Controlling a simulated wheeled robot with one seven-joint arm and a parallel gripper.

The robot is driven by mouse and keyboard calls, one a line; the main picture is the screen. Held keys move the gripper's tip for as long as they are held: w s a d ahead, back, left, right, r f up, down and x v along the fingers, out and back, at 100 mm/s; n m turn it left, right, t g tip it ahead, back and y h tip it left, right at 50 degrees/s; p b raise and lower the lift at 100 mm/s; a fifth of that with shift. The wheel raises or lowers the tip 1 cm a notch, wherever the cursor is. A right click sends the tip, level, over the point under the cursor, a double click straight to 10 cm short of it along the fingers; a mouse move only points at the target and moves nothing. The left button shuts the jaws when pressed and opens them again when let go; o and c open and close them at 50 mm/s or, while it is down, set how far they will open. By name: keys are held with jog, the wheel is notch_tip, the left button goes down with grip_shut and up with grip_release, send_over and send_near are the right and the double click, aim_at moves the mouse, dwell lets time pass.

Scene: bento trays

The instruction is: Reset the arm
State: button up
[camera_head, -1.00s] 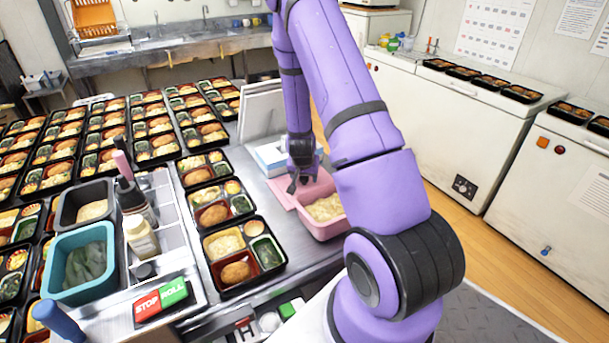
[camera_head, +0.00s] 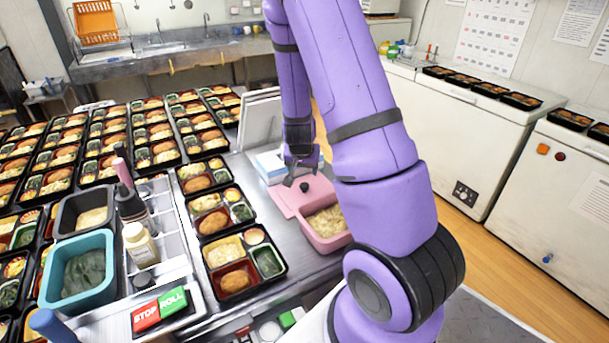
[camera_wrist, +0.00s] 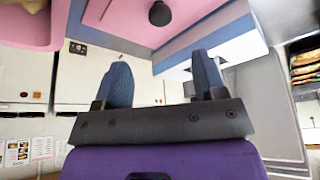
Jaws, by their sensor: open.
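My arm reaches forward across the right side of the steel table. My gripper (camera_head: 301,178) is just above a pink lid (camera_head: 286,196) with a dark round knob (camera_head: 304,187). The lid lies beside the pink tub (camera_head: 325,243), which holds pale food and is uncovered. In the wrist view the two blue-grey fingers (camera_wrist: 162,72) are apart with nothing between them. The pink lid (camera_wrist: 205,12) and its knob (camera_wrist: 160,14) show beyond the fingertips, apart from them.
Filled bento trays (camera_head: 245,285) cover the table to the left. A teal tub (camera_head: 107,290), a grey tub (camera_head: 62,222) and bottles (camera_head: 140,243) stand at the front left. A white-and-blue box (camera_head: 268,163) lies behind the lid. White freezers (camera_head: 440,150) line the right wall beyond open floor.

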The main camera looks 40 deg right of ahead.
jog(key=shift+a+r, duration=0.1)
jog(key=shift+r, duration=0.35)
jog(key=s+a+r+n+t+y, duration=0.1)
jog(key=s+a+r+n+y, duration=0.15)
jog(key=a+r, duration=0.6)
jog(key=s+a+r+n+t+y, duration=0.1)
jog(key=s+a+r+n, duration=0.15)
jog(key=a+r, duration=0.65)
jog(key=s+a+r+n, duration=0.2)
jog(key=s+r, duration=0.5)
jog(key=s, duration=0.2)
jog(key=s+a+r+n, duration=0.3)
jog(key=s+r, duration=0.4)
jog(key=s, duration=0.1)
jog(key=shift+s+n, duration=0.3)
jog(key=shift+s, duration=0.1)
